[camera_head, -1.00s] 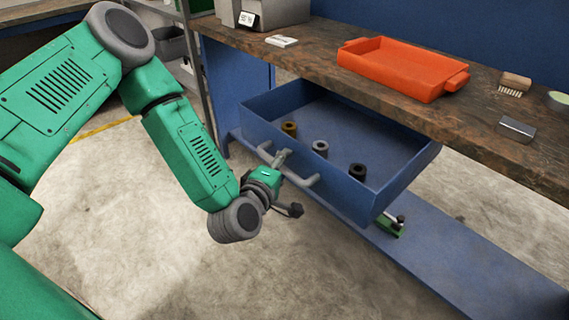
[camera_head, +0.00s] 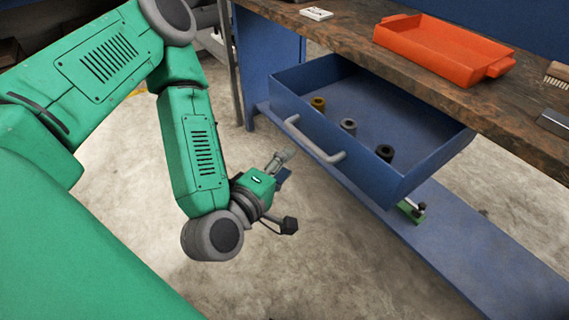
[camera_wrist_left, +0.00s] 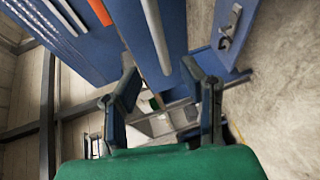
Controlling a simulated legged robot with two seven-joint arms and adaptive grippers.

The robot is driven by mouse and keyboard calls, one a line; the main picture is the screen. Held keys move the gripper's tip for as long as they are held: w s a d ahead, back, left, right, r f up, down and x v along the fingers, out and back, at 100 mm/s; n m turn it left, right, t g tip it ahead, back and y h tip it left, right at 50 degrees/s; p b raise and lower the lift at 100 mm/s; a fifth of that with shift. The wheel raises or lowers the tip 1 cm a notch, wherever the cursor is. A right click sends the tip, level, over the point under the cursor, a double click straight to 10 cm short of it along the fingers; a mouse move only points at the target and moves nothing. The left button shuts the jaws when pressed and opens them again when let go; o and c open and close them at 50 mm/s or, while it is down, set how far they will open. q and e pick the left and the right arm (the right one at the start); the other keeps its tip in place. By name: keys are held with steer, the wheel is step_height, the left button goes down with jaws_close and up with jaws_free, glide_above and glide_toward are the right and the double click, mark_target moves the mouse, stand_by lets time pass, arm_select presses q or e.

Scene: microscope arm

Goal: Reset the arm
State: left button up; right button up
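My left gripper (camera_head: 283,164) is in front of the open blue drawer, left of and apart from its grey handle (camera_head: 313,143). In the left wrist view the two dark fingers (camera_wrist_left: 165,88) stand apart with nothing between them. The handle also shows there as a pale bar (camera_wrist_left: 155,35) beyond the fingers. The blue drawer (camera_head: 420,170) is pulled out under the workbench. It holds a brass-coloured ring-like part (camera_head: 318,103), a grey one (camera_head: 348,125) and a black one (camera_head: 385,152). My right gripper is not in view.
An orange tray (camera_head: 440,50) sits on the brown worktop (camera_head: 400,78), with a white block (camera_head: 316,13) to its left. A blue lower shelf (camera_head: 470,240) runs under the drawer, with a small green object (camera_head: 411,211) on it. The concrete floor before the drawer is free.

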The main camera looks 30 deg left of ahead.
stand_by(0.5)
arm_select(q)
steer(key=s+d+f+m+g+h+p, duration=0.2)
steer(key=s+d+f+m+g+h, duration=0.25)
steer(key=s+f+m+g, duration=0.6)
steer(key=s+a+f+m+g+y, duration=0.4)
steer(key=s+a+f+m+g, duration=0.1)
steer(key=s+a+f+m, duration=0.1)
steer(key=s+a+m, duration=0.1)
steer(key=s+m, duration=0.1)
steer(key=shift+s+a+f, duration=0.35)
steer(key=shift+s+f, duration=0.05)
steer(key=shift+w+p, duration=0.1)
steer(key=shift+p, duration=0.2)
